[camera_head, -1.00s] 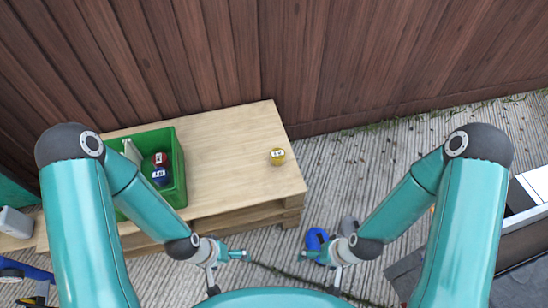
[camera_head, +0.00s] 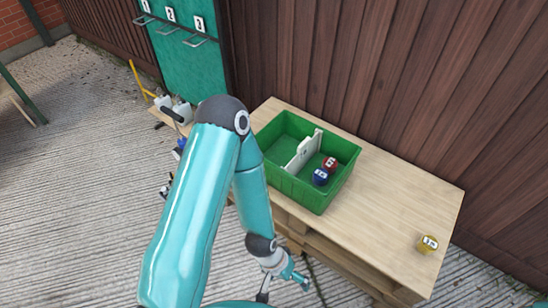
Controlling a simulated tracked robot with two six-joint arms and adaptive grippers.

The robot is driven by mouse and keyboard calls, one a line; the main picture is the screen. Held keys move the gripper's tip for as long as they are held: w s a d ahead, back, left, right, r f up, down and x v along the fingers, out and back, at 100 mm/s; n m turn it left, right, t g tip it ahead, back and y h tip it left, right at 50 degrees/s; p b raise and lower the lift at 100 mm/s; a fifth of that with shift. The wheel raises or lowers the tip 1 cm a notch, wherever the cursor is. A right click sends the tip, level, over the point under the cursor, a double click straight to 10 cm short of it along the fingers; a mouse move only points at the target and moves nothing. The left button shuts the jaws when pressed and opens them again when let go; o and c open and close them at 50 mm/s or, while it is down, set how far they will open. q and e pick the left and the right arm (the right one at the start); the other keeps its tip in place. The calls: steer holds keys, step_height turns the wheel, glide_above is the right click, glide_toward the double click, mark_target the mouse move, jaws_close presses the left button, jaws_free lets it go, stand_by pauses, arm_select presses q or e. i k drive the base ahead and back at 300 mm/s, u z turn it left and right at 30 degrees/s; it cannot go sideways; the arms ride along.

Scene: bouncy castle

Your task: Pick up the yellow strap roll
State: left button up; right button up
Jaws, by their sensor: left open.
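The yellow strap roll (camera_head: 427,244), with a white label, sits alone near the right end of the wooden bench top (camera_head: 392,210). My left gripper (camera_head: 300,281) is low in front of the bench, left of the roll and well apart from it. It is open, and nothing shows between its fingers. My right gripper is outside the picture.
A green crate (camera_head: 345,165) with a white divider stands on the bench, holding a red roll (camera_head: 329,164) and a blue roll (camera_head: 320,177). A wooden fence (camera_head: 400,80) runs behind. A teal board (camera_head: 180,50) with numbered hooks stands at the back left.

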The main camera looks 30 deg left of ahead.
mark_target(427, 245)
steer(key=u, duration=1.05)
steer(key=i, duration=0.1)
steer(key=z, duration=1.6)
steer(key=k, duration=1.25)
steer(key=u, duration=0.55)
steer(key=i, duration=1.1)
steer(key=u, duration=0.4)
steer(key=i, duration=0.7)
steer(key=z, duration=0.3)
